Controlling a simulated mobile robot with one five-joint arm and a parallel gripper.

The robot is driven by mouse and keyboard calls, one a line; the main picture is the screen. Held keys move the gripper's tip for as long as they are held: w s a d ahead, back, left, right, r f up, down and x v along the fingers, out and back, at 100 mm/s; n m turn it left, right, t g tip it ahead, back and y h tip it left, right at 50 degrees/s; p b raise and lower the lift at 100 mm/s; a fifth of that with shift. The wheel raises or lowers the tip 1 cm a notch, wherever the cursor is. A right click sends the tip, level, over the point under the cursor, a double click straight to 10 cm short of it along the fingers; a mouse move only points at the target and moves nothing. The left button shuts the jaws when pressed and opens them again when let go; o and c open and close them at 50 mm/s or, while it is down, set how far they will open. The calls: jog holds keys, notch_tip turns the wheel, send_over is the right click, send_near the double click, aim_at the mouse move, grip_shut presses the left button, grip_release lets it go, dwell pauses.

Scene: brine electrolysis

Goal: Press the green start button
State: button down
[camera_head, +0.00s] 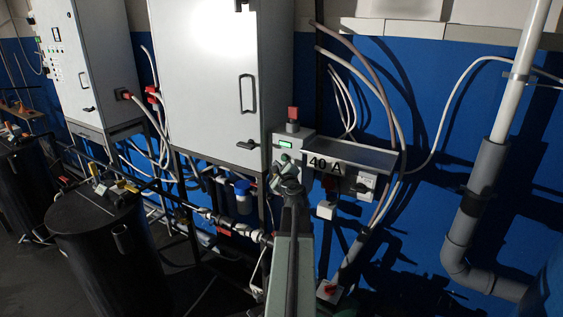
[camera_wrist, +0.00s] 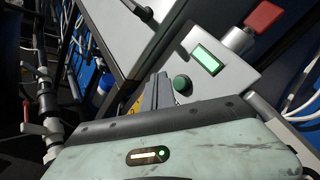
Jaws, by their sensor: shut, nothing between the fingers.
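The green start button (camera_wrist: 181,84) is a round dark green knob on a grey control box (camera_wrist: 232,80) in the wrist view. It sits below a lit green display (camera_wrist: 207,59). My gripper (camera_wrist: 158,80) is shut and empty, its fingertips just left of the button in that picture; I cannot tell whether they touch the box. In the head view, my gripper (camera_head: 291,183) is in front of the lower part of the box, below the lit display (camera_head: 286,145). The button (camera_head: 285,158) shows small there, just above my gripper.
A red-topped switch (camera_head: 292,114) stands on top of the box. A shelf marked 40 A (camera_head: 350,157) juts out to its right. A large white cabinet (camera_head: 215,80) is close on the left. Hoses (camera_head: 385,100) hang at the right, and a black barrel (camera_head: 100,240) stands lower left.

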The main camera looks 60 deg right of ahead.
jog(key=a, duration=0.3)
dwell(0.8)
